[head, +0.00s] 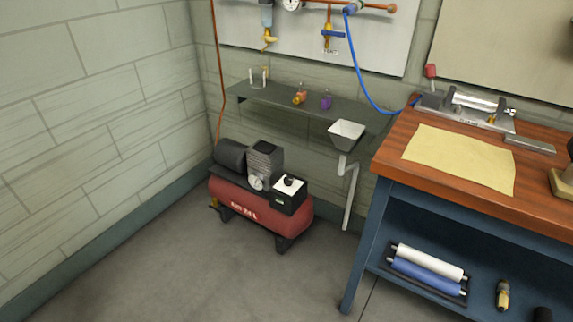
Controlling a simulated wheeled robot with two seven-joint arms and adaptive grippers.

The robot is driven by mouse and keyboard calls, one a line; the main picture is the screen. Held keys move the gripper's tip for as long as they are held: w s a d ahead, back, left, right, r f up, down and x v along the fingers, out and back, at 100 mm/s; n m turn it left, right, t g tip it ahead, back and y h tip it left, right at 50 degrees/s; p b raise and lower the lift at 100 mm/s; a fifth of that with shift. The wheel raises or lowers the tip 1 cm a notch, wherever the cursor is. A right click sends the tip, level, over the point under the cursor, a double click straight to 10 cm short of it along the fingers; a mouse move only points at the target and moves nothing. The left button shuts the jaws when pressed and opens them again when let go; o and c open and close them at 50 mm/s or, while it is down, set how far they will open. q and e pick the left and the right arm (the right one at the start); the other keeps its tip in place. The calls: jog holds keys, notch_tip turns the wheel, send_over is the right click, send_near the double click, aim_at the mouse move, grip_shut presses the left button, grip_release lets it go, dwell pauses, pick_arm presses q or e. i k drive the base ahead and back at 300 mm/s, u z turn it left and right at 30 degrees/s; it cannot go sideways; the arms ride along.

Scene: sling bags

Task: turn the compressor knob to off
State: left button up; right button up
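The compressor has a red tank (258,208) and stands on the floor against the back wall. A dark motor and a grey pump head (264,162) sit on top of it. At its right end is a black control box (291,199) with a white top face. A small black knob (289,181) sits on that white face. The knob's setting is too small to read. A round gauge (256,183) is to the left of the box. Neither of my grippers shows in the head view.
A grey shelf (285,104) with small items hangs above the compressor. A white funnel (347,133) with a drain pipe is at its right. A wooden-topped blue workbench (388,150) stands on the right. The floor (205,272) before the compressor is clear.

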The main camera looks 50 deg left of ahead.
aim_at(288, 181)
jog(key=u, duration=0.65)
jog(key=i, duration=1.05)
jog(key=u, duration=0.95)
